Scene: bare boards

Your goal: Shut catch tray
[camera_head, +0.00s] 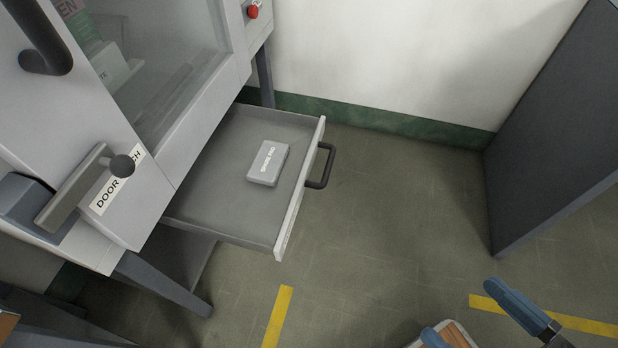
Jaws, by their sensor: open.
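The catch tray (222,200) is a grey, shallow drawer pulled out from under the pale machine cabinet. Its white front panel (300,190) faces right and carries a dark bar handle (324,166). A small grey box with a printed label (267,163) lies inside the tray, towards its front. Nothing touches the handle.
The cabinet (215,105) has a glass door, a door-latch lever (75,187) and a red button (252,12). A dark grey panel (545,130) stands at right. The floor before the tray is clear.

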